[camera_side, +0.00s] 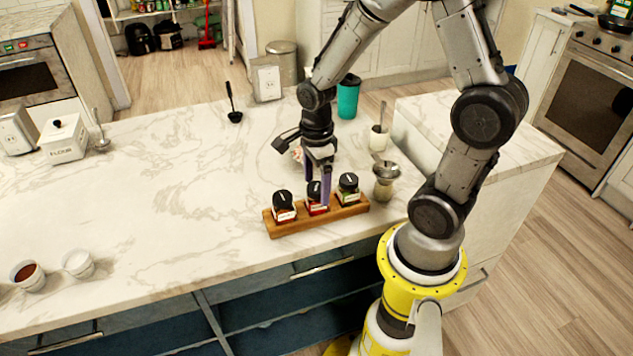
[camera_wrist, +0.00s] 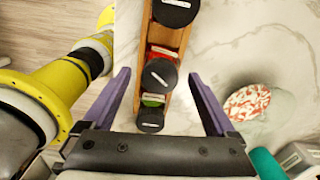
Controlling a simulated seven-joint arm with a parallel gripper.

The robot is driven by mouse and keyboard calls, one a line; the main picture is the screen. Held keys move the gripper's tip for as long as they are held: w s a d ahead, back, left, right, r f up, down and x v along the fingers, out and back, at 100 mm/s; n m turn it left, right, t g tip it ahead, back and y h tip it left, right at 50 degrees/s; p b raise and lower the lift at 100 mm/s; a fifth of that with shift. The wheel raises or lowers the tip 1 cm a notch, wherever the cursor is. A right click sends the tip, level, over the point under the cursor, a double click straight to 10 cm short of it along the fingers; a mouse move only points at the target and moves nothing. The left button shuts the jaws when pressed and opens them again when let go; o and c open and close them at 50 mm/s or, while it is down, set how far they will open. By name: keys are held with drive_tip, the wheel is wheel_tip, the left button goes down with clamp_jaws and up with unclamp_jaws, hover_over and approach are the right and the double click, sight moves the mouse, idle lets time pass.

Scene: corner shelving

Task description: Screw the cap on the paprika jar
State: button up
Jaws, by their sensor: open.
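A wooden rack (camera_side: 275,232) on the marble counter holds three jars with black caps; it also shows in the wrist view (camera_wrist: 182,40). The left jar (camera_side: 284,206) and the middle jar (camera_side: 316,205) have red contents, and the right jar (camera_side: 348,190) has green. The labels are too small to read, so I cannot tell which is paprika. My gripper (camera_side: 318,196) is open and points down over the middle jar. In the wrist view its purple fingers (camera_wrist: 159,76) stand apart on either side of the middle black cap (camera_wrist: 160,74). Whether that cap is screwed tight cannot be told.
A metal-topped jar (camera_side: 384,182) stands just right of the rack. Behind are a small white pot (camera_side: 378,138), a teal cup (camera_side: 348,97) and a black ladle (camera_side: 234,115). A red-and-white patterned round object (camera_wrist: 252,103) lies near my gripper.

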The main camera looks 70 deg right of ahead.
drive_tip(key=shift+r, duration=0.1)
wheel_tip(320, 180, up, 14)
drive_tip(key=s+a+r+n+t, duration=0.2)
drive_tip(key=s+a+n, duration=0.1)
drive_tip(key=n, duration=1)
drive_tip(key=s+a+r+n+t, duration=0.2)
drive_tip(key=s+n, duration=0.4)
drive_tip(key=n, duration=0.6)
drive_tip(key=shift+s+a+r+n+t, duration=0.2)
drive_tip(key=shift+a+n+t, duration=0.2)
drive_tip(key=shift+a+t, duration=0.6)
drive_tip(key=shift+a, duration=0.2)
